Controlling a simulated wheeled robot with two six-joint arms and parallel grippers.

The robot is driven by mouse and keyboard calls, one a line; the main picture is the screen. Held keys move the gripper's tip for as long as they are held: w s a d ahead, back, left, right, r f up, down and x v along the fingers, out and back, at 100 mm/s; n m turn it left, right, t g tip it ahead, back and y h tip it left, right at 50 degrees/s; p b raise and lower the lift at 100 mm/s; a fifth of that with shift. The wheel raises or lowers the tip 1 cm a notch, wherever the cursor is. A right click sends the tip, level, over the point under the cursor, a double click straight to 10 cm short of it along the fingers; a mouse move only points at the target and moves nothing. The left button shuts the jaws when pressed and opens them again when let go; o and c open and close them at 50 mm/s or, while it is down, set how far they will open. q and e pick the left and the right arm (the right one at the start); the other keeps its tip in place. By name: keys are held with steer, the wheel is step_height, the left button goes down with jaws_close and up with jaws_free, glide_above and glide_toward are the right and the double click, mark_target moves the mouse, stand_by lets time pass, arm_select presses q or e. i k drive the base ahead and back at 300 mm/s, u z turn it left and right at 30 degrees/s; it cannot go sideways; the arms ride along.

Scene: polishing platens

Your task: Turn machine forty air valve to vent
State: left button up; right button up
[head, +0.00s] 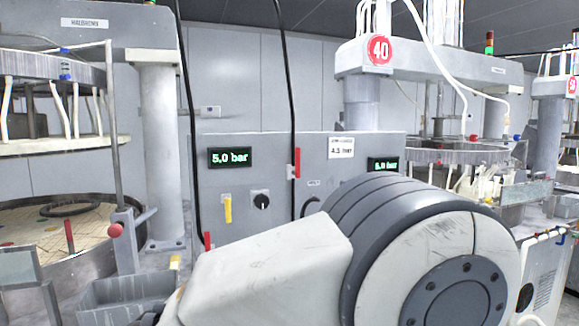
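Machine forty shows at the right by its red round "40" sign (379,50). A grey control cabinet (265,155) stands in the middle, with a green "5.0 bar" display (230,157) at its left. Under that display are a yellow lever handle (228,210), pointing vertically, and a black round knob (261,201). A red upright handle (297,163) sits further right on the cabinet. A second display (383,164) is partly covered by my arm. I cannot tell which handle is machine forty's air valve; my arm hides the cabinet's lower right. Neither gripper shows.
My large arm link fills the lower middle and right. A polishing machine (155,150) with a round platen stands at the left. A grey bin (125,292) and a red-knobbed post (116,230) are at the lower left. Black cables hang before the cabinet.

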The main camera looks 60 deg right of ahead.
mark_target(297, 172)
steer(key=z, duration=0.4)
steer(key=i, duration=0.65)
steer(key=z, duration=0.65)
